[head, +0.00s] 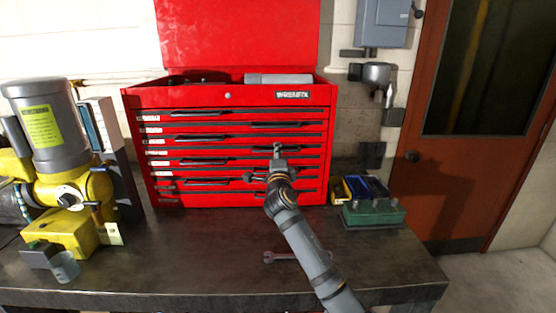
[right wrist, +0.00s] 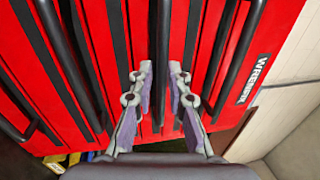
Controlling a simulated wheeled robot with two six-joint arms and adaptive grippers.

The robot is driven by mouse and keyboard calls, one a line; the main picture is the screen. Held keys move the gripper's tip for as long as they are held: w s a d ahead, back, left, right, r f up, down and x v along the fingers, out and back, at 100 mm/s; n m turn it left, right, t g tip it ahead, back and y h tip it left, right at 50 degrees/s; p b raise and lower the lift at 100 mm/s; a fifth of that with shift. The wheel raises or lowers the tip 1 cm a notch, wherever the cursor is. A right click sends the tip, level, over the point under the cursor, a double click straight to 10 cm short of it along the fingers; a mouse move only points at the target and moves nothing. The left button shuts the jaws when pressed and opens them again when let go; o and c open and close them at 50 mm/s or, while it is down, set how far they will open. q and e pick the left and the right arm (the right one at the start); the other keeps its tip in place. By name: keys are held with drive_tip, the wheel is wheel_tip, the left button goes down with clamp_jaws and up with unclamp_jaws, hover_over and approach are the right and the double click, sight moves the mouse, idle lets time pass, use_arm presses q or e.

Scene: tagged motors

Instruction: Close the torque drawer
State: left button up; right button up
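The red tool chest (head: 230,200) stands on the workbench with its lid up. It has several stacked drawers with dark bar handles and small white labels on the left, too small to read, so I cannot tell which is the torque drawer. No drawer visibly stands out far. My right gripper (head: 277,150) is in front of the chest's middle drawers, right of centre. In the right wrist view its fingers (right wrist: 160,78) are apart, with a dark handle bar (right wrist: 162,45) running between or just beyond the tips. I cannot tell whether they touch it. My left gripper is not in view.
A yellow and grey motor (head: 55,140) stands left of the chest. A green box (head: 372,215) and small blue and yellow items stand at the right. A wrench (head: 282,256) lies on the workbench (head: 180,260) near my right arm.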

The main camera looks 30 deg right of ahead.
drive_tip(key=v, duration=1.1)
drive_tip(key=shift+a, duration=0.1)
